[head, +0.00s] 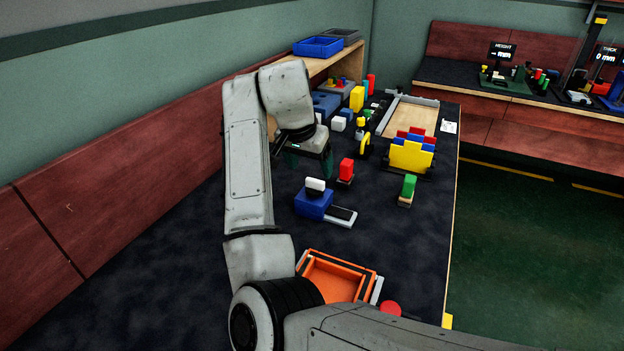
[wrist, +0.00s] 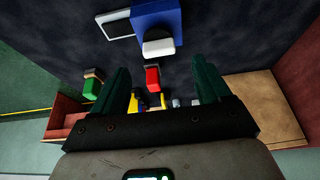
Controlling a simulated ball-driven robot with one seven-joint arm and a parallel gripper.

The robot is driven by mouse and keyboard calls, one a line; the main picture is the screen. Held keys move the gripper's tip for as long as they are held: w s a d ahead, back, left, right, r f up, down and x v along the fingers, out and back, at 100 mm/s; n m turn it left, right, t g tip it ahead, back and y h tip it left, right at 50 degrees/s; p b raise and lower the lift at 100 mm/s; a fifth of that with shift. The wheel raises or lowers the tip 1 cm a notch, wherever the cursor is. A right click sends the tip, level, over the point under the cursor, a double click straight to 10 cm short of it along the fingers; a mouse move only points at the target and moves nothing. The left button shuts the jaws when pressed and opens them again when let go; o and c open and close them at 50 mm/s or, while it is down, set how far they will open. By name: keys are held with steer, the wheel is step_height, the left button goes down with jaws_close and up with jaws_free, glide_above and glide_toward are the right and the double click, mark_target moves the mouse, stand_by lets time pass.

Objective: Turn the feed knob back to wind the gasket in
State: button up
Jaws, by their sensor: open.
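A blue feeder box (head: 312,206) stands on the dark bench, with a white knob (head: 315,185) on it. In the wrist view the blue box (wrist: 157,18) is at the top, with the white knob (wrist: 158,48) on its near side. A light grey tray (head: 352,222) extends from the box and carries a dark strip, seemingly the gasket (head: 342,213). My gripper (head: 310,168) is above the bench, just beyond the box and apart from the knob. In the wrist view its green fingers (wrist: 160,68) are spread wide with nothing held.
A red block (head: 346,169) stands beyond the box, and a green block (head: 408,186) to its right. A yellow rack (head: 411,156) and several coloured parts are further back. An orange tray (head: 335,278) lies nearer. The bench left of the box is clear.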

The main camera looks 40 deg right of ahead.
mark_target(315, 180)
steer(key=x, duration=0.6)
steer(key=shift+b, duration=0.35)
steer(key=shift+s+r, duration=0.1)
steer(key=c, duration=1)
